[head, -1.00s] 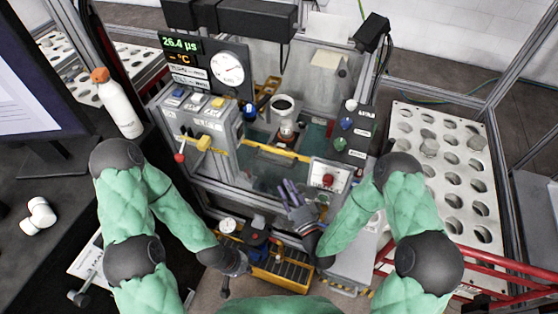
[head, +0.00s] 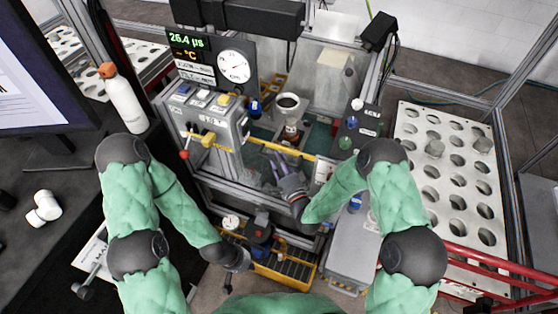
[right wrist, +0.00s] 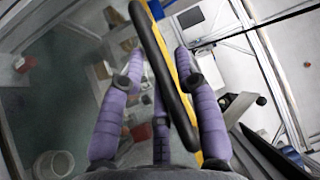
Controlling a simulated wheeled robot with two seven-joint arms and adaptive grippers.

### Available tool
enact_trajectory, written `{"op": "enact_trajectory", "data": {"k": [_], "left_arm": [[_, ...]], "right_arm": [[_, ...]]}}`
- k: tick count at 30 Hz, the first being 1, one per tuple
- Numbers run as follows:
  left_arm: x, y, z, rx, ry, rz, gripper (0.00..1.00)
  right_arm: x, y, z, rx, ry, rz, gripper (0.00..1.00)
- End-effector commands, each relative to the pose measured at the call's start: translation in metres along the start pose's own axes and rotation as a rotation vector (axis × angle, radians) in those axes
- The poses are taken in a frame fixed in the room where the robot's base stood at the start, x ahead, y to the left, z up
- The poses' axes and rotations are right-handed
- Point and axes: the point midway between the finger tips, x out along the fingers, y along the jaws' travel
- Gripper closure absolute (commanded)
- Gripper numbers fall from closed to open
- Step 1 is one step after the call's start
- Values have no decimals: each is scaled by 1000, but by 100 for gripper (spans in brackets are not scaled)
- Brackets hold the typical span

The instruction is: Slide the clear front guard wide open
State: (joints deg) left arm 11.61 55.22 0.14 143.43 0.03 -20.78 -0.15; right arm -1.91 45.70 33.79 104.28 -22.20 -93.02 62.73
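The clear front guard (head: 258,165) is a see-through panel on the front of the machine, with a yellow bar (head: 266,144) along its upper edge. My right gripper (head: 273,164) is at this bar, just right of its middle. In the right wrist view, the yellow and black bar (right wrist: 172,75) runs diagonally between my purple fingers (right wrist: 160,75). The fingers stand apart on both sides of it, and I cannot tell whether any finger touches it. My left gripper (head: 228,284) hangs low at the front, left of the yellow tray; its fingers are too small to judge.
A control box (head: 212,128) with a red-knobbed lever stands left of the guard. A yellow tray (head: 282,275) lies below. A white perforated table (head: 450,180) and red rails (head: 478,262) are at right. A white bottle (head: 124,100) stands at left.

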Motion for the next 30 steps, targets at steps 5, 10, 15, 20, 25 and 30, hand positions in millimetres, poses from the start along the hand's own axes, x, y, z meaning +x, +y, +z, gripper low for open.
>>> {"op": "enact_trajectory", "data": {"k": [5, 10, 15, 20, 25, 30], "left_arm": [[0, 0, 0, 0, 0, 0, 100], [0, 0, 0, 0, 0, 0, 100], [1, 0, 0, 0, 0, 0, 100], [9, -3, 0, 0, 0, 0, 100], [30, -11, -1, 0, 0, 0, 100], [58, -21, -2, 0, 0, 0, 100]], "right_arm": [[0, 0, 0, 0, 0, 0, 76], [0, 0, 0, 0, 0, 0, 100], [0, 1, 0, 0, 0, 0, 100], [-2, 12, 2, 1, 0, 1, 100], [-6, 36, 5, 1, 0, 2, 100], [-10, 71, 10, 1, -2, 2, 100]]}}
